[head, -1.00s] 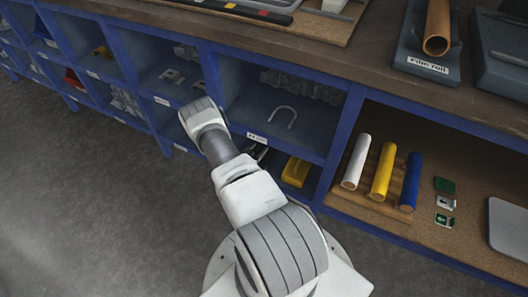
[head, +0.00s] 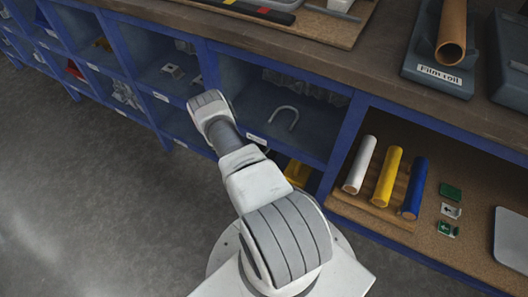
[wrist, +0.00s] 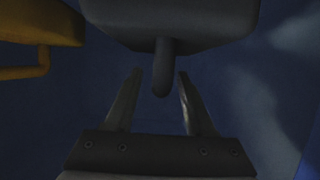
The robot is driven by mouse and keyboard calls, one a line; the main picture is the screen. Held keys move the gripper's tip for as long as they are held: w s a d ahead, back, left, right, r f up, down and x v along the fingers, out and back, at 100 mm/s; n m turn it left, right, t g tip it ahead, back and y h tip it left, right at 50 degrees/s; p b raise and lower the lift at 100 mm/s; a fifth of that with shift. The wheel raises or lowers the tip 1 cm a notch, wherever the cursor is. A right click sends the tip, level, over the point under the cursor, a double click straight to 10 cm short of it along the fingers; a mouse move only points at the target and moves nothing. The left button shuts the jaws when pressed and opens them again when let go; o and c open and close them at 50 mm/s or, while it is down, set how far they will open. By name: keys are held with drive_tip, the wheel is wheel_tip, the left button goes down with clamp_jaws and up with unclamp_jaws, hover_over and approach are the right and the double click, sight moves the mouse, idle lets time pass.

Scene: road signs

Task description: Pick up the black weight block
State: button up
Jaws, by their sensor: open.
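The black weight block (wrist: 168,22) shows at the top of the wrist view as a dark rounded body with a short handle (wrist: 163,78) sticking out towards me. My gripper (wrist: 160,74) is open, with one finger on each side of the handle's end. The handle lies between the fingertips, and I see a gap on both sides. In the head view my own arm hides the gripper and the black block.
A yellow object with a handle (wrist: 38,22) sits left of the block; a yellow piece (head: 297,172) shows in the lower blue compartment in the head view. Blue shelf walls (head: 342,140) stand close around. White, yellow and blue rolls (head: 387,177) lie on the shelf at right.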

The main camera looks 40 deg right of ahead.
drive_tip(key=c, duration=0.9)
clamp_jaws()
drive_tip(key=shift+r, duration=0.1)
idle(0.4)
